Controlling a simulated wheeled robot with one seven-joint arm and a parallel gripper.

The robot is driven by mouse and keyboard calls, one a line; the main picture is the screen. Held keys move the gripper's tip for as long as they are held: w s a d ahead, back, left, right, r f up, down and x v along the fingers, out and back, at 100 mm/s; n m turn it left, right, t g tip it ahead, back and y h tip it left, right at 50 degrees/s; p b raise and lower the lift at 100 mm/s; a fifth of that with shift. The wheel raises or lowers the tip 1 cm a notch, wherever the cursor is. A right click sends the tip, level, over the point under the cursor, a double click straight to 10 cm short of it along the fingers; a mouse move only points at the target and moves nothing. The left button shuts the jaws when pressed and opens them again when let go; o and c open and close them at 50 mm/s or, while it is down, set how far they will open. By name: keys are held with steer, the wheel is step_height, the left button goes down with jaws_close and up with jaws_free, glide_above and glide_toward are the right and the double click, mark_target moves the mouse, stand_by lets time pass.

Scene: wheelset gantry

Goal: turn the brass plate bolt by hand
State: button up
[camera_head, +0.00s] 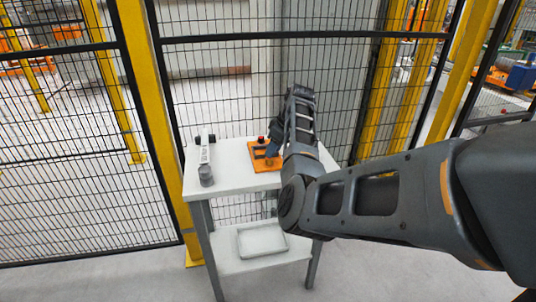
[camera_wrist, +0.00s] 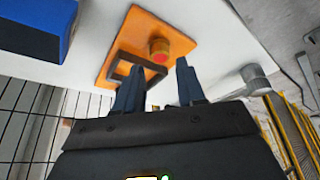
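An orange plate (camera_head: 257,163) lies on the white table, partly hidden behind my arm in the head view. It fills the upper middle of the wrist view (camera_wrist: 140,25). A short brass bolt (camera_wrist: 158,46) with a red mark stands on the plate. A dark square frame (camera_wrist: 122,60) is beside it. My gripper (camera_wrist: 159,64) is open, with a gap between its two dark fingers. The bolt shows just beyond the fingertips, in line with the gap. I cannot tell whether a finger touches it. In the head view my gripper (camera_head: 273,146) is over the plate, its fingertips unclear.
A grey cylinder (camera_head: 206,175) stands at the table's left front, near a pale upright item (camera_head: 204,152). A blue block (camera_wrist: 35,28) shows at the wrist view's left. A pale tray (camera_head: 262,241) lies on the lower shelf. Mesh fencing (camera_head: 85,150) stands behind the table.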

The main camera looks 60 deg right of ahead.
mark_target(269, 160)
steer(key=shift+x, duration=2.1)
jaws_close()
